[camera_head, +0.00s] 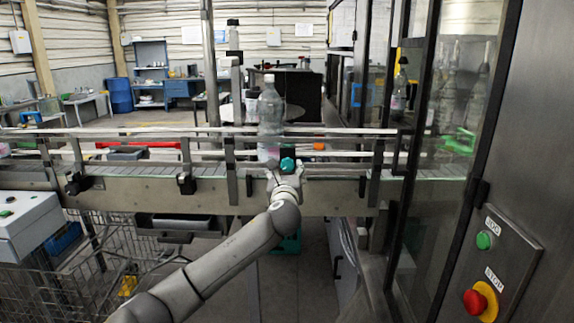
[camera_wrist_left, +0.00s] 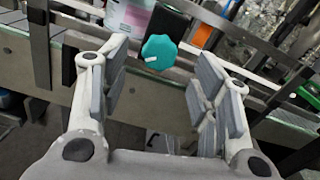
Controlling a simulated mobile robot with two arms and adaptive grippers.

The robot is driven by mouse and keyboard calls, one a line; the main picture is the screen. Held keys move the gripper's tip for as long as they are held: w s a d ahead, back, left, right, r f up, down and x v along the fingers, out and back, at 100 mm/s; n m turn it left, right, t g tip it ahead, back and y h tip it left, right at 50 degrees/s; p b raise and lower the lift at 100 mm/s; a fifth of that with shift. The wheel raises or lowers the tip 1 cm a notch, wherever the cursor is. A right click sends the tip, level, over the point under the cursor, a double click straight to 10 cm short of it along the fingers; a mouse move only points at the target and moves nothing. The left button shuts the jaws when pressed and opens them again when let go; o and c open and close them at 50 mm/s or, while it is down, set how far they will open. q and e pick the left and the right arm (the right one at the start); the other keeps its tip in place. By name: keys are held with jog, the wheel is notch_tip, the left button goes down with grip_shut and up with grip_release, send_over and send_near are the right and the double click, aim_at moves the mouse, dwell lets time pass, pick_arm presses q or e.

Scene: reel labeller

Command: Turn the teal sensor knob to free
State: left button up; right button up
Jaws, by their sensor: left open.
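The teal sensor knob (camera_head: 287,164) sits on the front of the conveyor, just below a clear bottle. In the left wrist view the knob (camera_wrist_left: 159,51) is a scalloped teal disc with a white pointer mark toward its left side. It lies between and beyond the open fingers, with no finger seen touching it. My left gripper (camera_head: 286,172) reaches up to the conveyor's front edge at the knob. In the left wrist view the left gripper (camera_wrist_left: 158,95) has its grey pads wide apart and nothing between them. My right gripper is not in view.
The clear bottle (camera_head: 270,108) stands on the conveyor behind the knob. An orange part (camera_wrist_left: 203,35) is right of the knob. Metal guide rails (camera_head: 150,143) run along the conveyor. A panel with green (camera_head: 484,240) and red (camera_head: 476,302) buttons stands at the right.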

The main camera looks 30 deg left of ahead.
aim_at(287, 165)
pick_arm(q)
jog(key=shift+x, duration=2.95)
jog(key=shift+c, duration=0.5)
jog(key=c, duration=0.9)
